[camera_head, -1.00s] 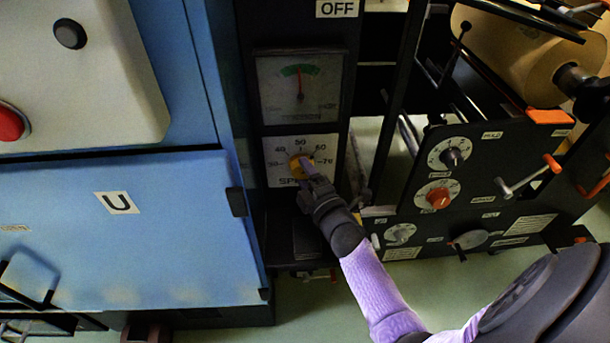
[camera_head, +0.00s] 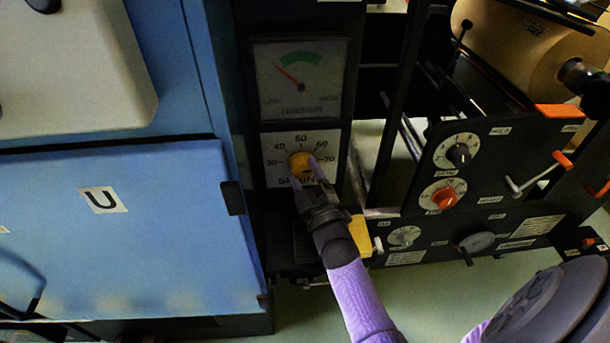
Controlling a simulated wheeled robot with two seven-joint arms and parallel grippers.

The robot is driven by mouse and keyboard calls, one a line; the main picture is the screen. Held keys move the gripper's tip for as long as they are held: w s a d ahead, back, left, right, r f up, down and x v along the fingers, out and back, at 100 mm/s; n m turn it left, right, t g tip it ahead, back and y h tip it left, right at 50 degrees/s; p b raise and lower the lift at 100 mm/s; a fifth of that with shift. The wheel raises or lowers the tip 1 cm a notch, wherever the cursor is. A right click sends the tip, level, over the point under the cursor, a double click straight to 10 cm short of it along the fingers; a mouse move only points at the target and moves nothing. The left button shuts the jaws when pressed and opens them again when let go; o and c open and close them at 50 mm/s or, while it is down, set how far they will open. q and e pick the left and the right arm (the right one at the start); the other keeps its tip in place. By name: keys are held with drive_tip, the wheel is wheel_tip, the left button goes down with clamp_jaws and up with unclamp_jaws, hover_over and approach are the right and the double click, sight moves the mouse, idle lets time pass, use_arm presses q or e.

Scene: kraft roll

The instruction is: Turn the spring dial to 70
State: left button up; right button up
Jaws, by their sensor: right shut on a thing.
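The spring dial (camera_head: 300,162) is a round yellow-orange knob on a white scale plate (camera_head: 272,142) marked 30, 40, 50, 60 and 70. My right gripper (camera_head: 305,172) reaches it from below, its two light purple fingers shut on the knob's lower part. The fingers and knob cover the middle of the plate and part of its lettering. I cannot tell which number the knob points to. The tension gauge (camera_head: 300,85) sits just above the plate. Its red needle leans up and left, left of the green band. My left gripper is not in view.
A blue cabinet (camera_head: 130,240) with a U label stands on the left. A black panel (camera_head: 480,200) with more dials, including a red one (camera_head: 443,197), is on the right. A kraft roll (camera_head: 525,50) is at the upper right. Green floor shows below.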

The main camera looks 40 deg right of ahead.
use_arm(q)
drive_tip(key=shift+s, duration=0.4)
